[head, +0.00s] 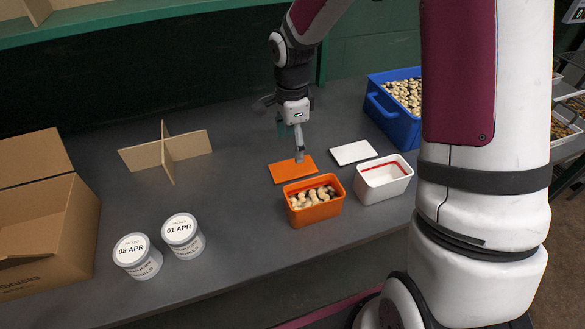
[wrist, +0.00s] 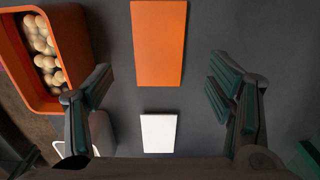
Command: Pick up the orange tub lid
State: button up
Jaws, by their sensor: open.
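The orange tub lid (head: 293,168) lies flat on the grey table behind the orange tub (head: 314,211). In the wrist view the lid (wrist: 158,42) is at the top centre, lengthwise up the picture. The orange tub (wrist: 85,48) is at its left. My gripper (head: 297,148) points down over the lid area in the head view and overlaps part of the lid there. In the wrist view my gripper (wrist: 160,88) is open and empty, with one finger on each side and the lid beyond the fingertips. Its height above the lid is hard to judge.
A white lid (head: 354,152) and a white tub (head: 384,181) are close at the right. A blue crate (head: 381,110) stands behind them. A cardboard divider (head: 166,152), two labelled white tubs (head: 137,257) and a cardboard box (head: 75,228) are at the left. Table between is clear.

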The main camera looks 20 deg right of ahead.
aim_at(293, 168)
jog(key=shift+s+d+f+p, duration=0.1)
jog(key=shift+f+p, duration=0.05)
jog(key=shift+f, duration=1.85)
jog(key=shift+d+f+p, duration=0.1)
jog(key=shift+f+p, duration=0.05)
jog(key=shift+f, duration=1.8)
jog(key=shift+c, duration=0.4)
jog(key=c, duration=0.8)
